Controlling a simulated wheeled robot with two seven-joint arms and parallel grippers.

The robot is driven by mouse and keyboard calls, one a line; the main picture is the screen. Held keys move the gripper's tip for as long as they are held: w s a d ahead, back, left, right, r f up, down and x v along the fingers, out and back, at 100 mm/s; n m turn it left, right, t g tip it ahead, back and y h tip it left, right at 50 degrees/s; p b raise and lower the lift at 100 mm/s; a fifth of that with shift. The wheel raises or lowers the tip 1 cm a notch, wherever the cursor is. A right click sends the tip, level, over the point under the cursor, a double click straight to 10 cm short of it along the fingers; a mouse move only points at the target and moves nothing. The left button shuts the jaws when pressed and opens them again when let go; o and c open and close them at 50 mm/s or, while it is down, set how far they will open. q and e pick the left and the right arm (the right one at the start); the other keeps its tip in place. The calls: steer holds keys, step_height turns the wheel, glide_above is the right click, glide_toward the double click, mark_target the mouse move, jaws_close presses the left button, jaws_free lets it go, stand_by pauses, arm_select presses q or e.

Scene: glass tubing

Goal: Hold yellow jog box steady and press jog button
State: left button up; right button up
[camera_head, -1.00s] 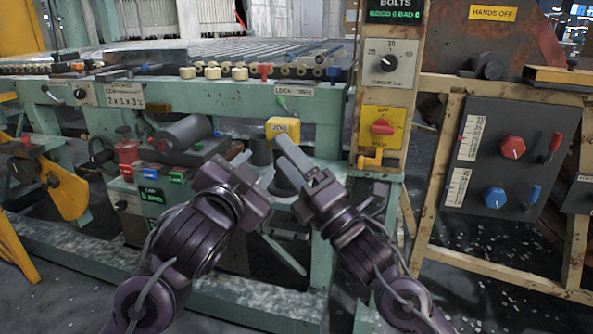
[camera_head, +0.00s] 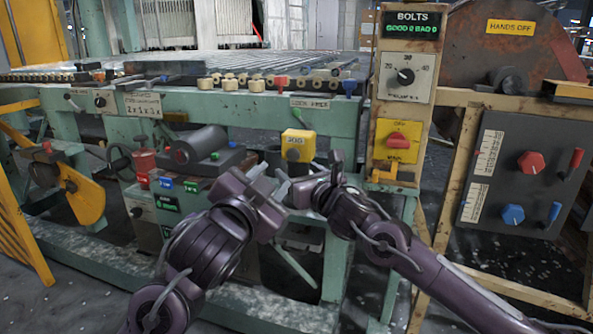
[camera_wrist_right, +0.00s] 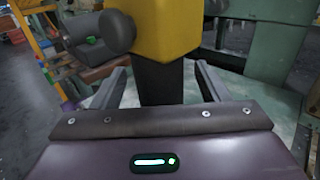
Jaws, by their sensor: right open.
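In the right wrist view the yellow box (camera_wrist_right: 155,30) sits on a dark post (camera_wrist_right: 160,82). My right gripper (camera_head: 314,170) is open just below the box. In its wrist view its two fingers (camera_wrist_right: 160,84) stand on either side of the post, with gaps visible. My left gripper (camera_head: 270,177) is in front of and below the box, to its left, with its fingers apart and nothing between them.
A grey cylinder on a block (camera_head: 203,146) and a red part (camera_head: 143,162) lie left of the box. A post with a yellow switch panel (camera_head: 398,140) stands close on the right. A dark panel with red and blue knobs (camera_head: 520,180) is farther right.

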steer(key=shift+x, duration=1.3)
steer(key=shift+c, duration=0.2)
steer(key=c, duration=1.2)
arm_select(q)
jaws_close()
arm_select(e)
steer(key=shift+c, duration=0.2)
